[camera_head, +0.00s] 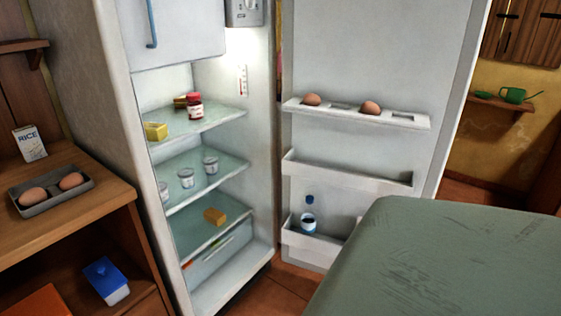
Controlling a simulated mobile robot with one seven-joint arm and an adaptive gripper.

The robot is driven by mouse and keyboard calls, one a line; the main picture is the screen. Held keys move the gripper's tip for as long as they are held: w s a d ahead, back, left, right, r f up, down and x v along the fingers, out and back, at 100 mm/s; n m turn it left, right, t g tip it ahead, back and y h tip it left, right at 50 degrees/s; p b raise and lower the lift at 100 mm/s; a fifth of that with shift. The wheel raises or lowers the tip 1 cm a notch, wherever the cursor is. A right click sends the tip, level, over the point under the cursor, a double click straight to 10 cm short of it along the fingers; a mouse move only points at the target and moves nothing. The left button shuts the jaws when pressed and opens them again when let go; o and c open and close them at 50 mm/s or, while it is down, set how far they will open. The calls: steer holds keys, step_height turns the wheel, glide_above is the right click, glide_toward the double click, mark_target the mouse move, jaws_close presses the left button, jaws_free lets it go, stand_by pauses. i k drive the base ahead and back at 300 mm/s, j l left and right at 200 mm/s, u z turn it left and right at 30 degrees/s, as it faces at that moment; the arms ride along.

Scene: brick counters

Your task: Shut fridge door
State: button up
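The fridge (90,75) stands left of centre, with its lit inside and glass shelves in full view. Its door (375,50) is swung wide open to the right of the fridge, with its inner side facing me. The door's top rack (345,114) holds two brown eggs. The middle rack (340,174) looks empty. The bottom rack (330,245) holds a bottle (308,218) and a partly hidden pale thing. A small freezer compartment (180,30) at the top of the fridge is shut. My gripper is not in view.
A scuffed grey-green surface (450,260) fills the lower right and hides part of the door's bottom. A wooden counter (100,215) at left bears an egg tray (45,203) and a rice box (28,145). Tiled floor (280,285) shows between fridge and green surface.

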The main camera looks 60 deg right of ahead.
mark_target(416, 61)
steer(key=k+l+u, duration=0.1)
steer(key=l+u, duration=0.3)
steer(key=k+l+u, duration=0.1)
steer(key=l+u, duration=0.15)
steer(key=u, duration=0.15)
steer(key=k+l, duration=0.3)
steer(key=l, duration=0.3)
steer(key=k+l, duration=0.3)
steer(key=l, duration=0.3)
steer(key=k+l, duration=0.3)
steer(key=l, duration=0.3)
steer(key=k+l, duration=0.3)
steer(key=l, duration=0.3)
steer(key=k+l, duration=0.3)
steer(key=l, duration=0.3)
steer(key=k+l, duration=0.3)
steer(key=l, duration=0.3)
steer(key=k+l, duration=0.3)
steer(key=l, duration=0.3)
steer(key=k+l, duration=0.3)
steer(key=l, duration=0.3)
steer(key=k+l+z, duration=0.1)
steer(key=l, duration=0.35)
steer(key=k+l+z, duration=0.1)
steer(key=l, duration=0.35)
steer(key=l+z, duration=0.1)
steer(key=l, duration=0.35)
steer(key=k, duration=0.05)
